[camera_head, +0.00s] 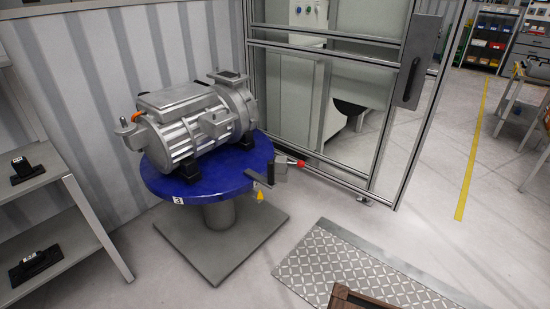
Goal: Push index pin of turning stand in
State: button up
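The turning stand has a round blue table (221,189) on a grey column (221,213) and a square floor plate (222,243). A silver drive unit (192,122) lies on the table on black feet. At the table's right front edge, a red ball knob (300,163) sticks out to the right beside a small grey block; it looks like the index pin's knob. How far the pin is in cannot be told. My gripper is not in view.
A framed guard with a door handle (412,80) stands behind and right of the stand. A shelf (52,185) is at the left. A metal tread plate (370,275) and a brown object (362,298) are at the bottom.

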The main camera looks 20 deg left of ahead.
aim_at(301, 164)
jog(key=i+l+u, duration=0.35)
jog(key=u, duration=0.15)
jog(key=i+l+u, duration=0.7)
jog(key=l+u, duration=0.3)
jog(key=l, duration=0.15)
